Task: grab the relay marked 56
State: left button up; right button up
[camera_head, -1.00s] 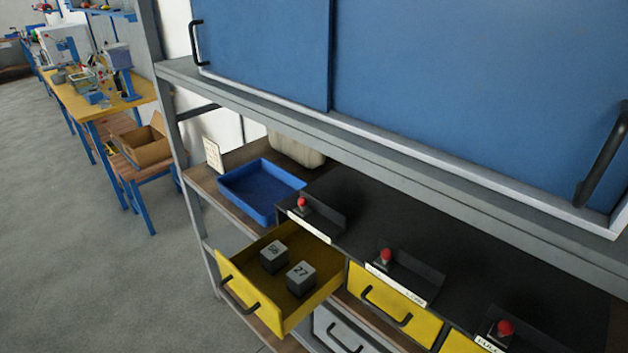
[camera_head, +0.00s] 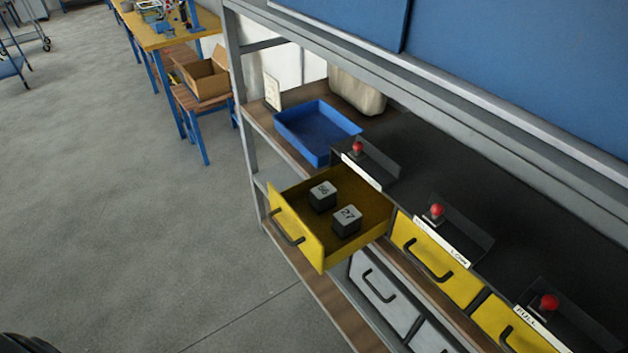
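Two small grey cubes lie in an open yellow drawer (camera_head: 296,233) at the centre of the head view. The rear-left cube (camera_head: 323,196) carries a marking that looks like 56, though it is small and turned. The cube marked 27 (camera_head: 347,220) sits in front and to the right of it, close by. Neither cube is held. Neither of my grippers shows. A dark rounded shape at the bottom left corner is too cut off to identify.
A blue tray (camera_head: 318,131) stands on the shelf behind the drawer. Red knobs (camera_head: 437,210) stand above closed yellow drawers (camera_head: 436,262) to the right. A blue cabinet (camera_head: 520,75) overhangs the shelf.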

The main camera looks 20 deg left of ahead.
aim_at(323, 198)
jog(key=j, duration=0.45)
jog(key=i+j+u, duration=0.1)
jog(key=j, duration=0.3)
jog(key=i+j+u, duration=0.1)
jog(key=j, duration=0.35)
jog(key=i+j, duration=0.1)
jog(key=j, duration=0.35)
jog(key=z, duration=0.95)
